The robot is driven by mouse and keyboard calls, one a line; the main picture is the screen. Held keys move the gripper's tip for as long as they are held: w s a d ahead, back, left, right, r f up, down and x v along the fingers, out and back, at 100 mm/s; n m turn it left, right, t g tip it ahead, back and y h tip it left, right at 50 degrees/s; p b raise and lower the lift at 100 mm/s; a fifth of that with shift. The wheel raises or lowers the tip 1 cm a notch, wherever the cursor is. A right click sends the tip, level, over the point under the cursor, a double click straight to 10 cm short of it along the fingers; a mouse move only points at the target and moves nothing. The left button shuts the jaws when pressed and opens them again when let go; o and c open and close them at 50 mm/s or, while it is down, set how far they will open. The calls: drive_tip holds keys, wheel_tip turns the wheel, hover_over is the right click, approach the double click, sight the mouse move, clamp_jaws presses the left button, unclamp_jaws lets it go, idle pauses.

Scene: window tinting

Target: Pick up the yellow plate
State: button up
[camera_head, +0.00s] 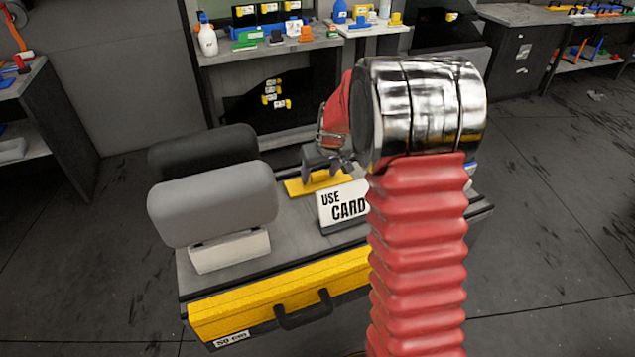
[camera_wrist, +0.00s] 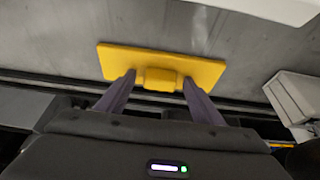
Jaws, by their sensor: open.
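The yellow plate (camera_wrist: 205,68) lies flat on the grey worktop in the wrist view, with a small raised yellow block on the middle of its near edge. My gripper (camera_wrist: 157,79) is open, with one finger on each side of that block. The fingertips overlap the plate's near edge in the picture; whether they touch it I cannot tell. In the head view the plate (camera_head: 297,187) lies at the back of the worktop, partly hidden by my gripper (camera_head: 340,168) and the sign.
A "USE CARD" sign (camera_head: 343,206) stands just in front of the plate. Grey (camera_head: 213,205) and black (camera_head: 200,147) padded blocks stand to the left. A yellow case (camera_head: 230,308) with a black handle runs along the front. Shelves with bottles (camera_head: 207,38) stand behind.

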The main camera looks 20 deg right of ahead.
sight(320, 174)
drive_tip(key=shift+c, duration=0.2)
drive_tip(key=c, duration=1.1)
drive_tip(key=shift+r, duration=0.15)
drive_tip(key=shift+c, duration=0.2)
wheel_tip(320, 174, up, 10)
idle(0.3)
